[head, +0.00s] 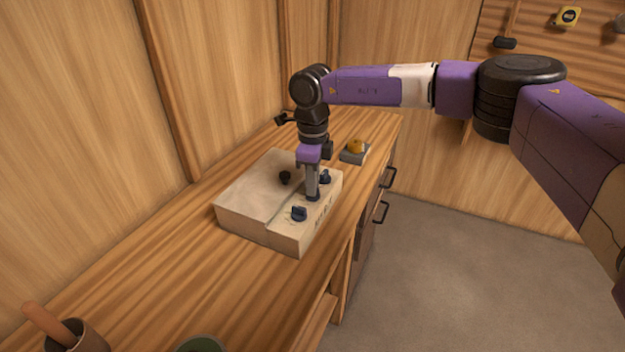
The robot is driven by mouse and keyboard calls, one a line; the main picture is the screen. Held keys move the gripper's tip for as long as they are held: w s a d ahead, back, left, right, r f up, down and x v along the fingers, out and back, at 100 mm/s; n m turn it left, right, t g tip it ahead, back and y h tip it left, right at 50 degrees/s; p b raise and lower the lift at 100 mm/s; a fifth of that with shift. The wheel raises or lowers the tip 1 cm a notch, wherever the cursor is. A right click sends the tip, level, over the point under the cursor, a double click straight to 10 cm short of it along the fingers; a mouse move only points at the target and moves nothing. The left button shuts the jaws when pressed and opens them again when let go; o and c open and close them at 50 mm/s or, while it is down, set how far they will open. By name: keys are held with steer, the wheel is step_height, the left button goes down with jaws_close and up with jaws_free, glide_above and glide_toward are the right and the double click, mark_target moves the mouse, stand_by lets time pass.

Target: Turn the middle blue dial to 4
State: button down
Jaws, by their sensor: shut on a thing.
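A pale box-shaped panel (246,205) rests on the wooden bench, with a row of blue dials along its right side. The near blue dial (299,213) stands clear, and the far blue dial (325,177) shows just behind my gripper. My gripper (312,191) points straight down and is shut on the middle blue dial (313,198). The fingers cover most of that dial, so its pointer and setting cannot be read. Small marks on the panel's front face are too small to read.
A dark knob (285,177) sits on the panel's upper part, left of my gripper. A cup with a wooden handle (78,339) and a green round thing (201,344) stand at the bench's near end.

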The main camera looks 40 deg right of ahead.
steer(key=m, duration=0.5)
steer(key=shift+m, duration=0.3)
steer(key=m, duration=0.5)
steer(key=shift+m, duration=0.3)
steer(key=c, duration=1.5)
jaws_free()
steer(key=shift+o, duration=0.2)
step_height(320, 180, up, 8)
steer(key=shift+b, duration=0.3)
